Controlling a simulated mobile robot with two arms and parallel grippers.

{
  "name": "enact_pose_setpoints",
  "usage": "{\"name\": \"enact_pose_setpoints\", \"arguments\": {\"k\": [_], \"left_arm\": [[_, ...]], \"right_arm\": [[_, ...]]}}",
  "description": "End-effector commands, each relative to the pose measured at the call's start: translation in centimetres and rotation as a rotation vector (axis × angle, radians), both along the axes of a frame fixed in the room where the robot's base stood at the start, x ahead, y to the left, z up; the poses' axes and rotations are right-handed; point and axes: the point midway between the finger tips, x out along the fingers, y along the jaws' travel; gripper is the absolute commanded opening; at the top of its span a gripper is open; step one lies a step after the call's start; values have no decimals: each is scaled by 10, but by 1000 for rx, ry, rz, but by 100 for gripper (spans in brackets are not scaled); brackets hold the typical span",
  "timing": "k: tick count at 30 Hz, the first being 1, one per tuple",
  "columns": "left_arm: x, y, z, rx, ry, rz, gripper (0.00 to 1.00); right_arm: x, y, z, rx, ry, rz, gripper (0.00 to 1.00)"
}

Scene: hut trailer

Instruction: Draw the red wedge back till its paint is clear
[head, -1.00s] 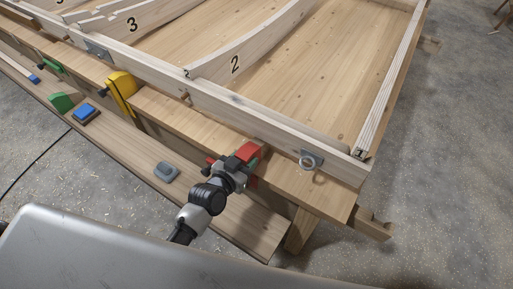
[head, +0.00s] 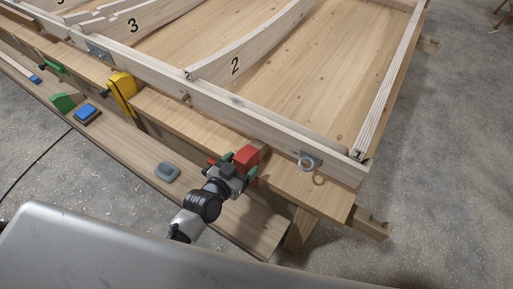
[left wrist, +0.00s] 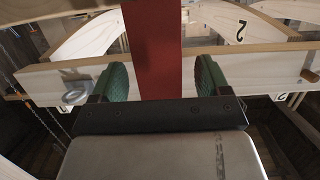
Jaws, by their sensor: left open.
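The red wedge (head: 246,154) is a red block at the edge of the wooden bench, near its right end. It also shows in the left wrist view as an upright red bar (left wrist: 153,45). My left gripper (head: 241,165) is open at the wedge, with green finger pads spread on both sides of it. In the left wrist view my left gripper (left wrist: 155,80) has a visible gap between each pad and the red bar. A small red part (head: 211,161) shows left of the gripper. Part of the wedge is hidden by the gripper. My right gripper is not in view.
A yellow clamp (head: 121,86), a green block (head: 62,102), a blue block (head: 87,113) and a grey block (head: 167,172) lie along the bench and lower plank to the left. A metal ring (head: 307,164) is right of the wedge.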

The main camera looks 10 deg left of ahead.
Motion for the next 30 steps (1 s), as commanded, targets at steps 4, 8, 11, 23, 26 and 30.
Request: {"name": "enact_pose_setpoints", "arguments": {"k": [4, 8, 11, 23, 26, 30], "left_arm": [[-11, 4, 8, 0, 1, -2, 77], [-20, 7, 12, 2, 1, -1, 77], [-27, 10, 15, 1, 1, -1, 77], [-52, 19, 25, 1, 1, -1, 77], [-53, 19, 25, 1, 0, -1, 77], [-53, 19, 25, 0, -1, -1, 77]], "right_arm": [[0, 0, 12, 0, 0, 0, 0], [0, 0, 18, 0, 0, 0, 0], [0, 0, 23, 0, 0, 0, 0], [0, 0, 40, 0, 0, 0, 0], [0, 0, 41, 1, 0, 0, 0], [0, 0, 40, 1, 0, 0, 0]]}}
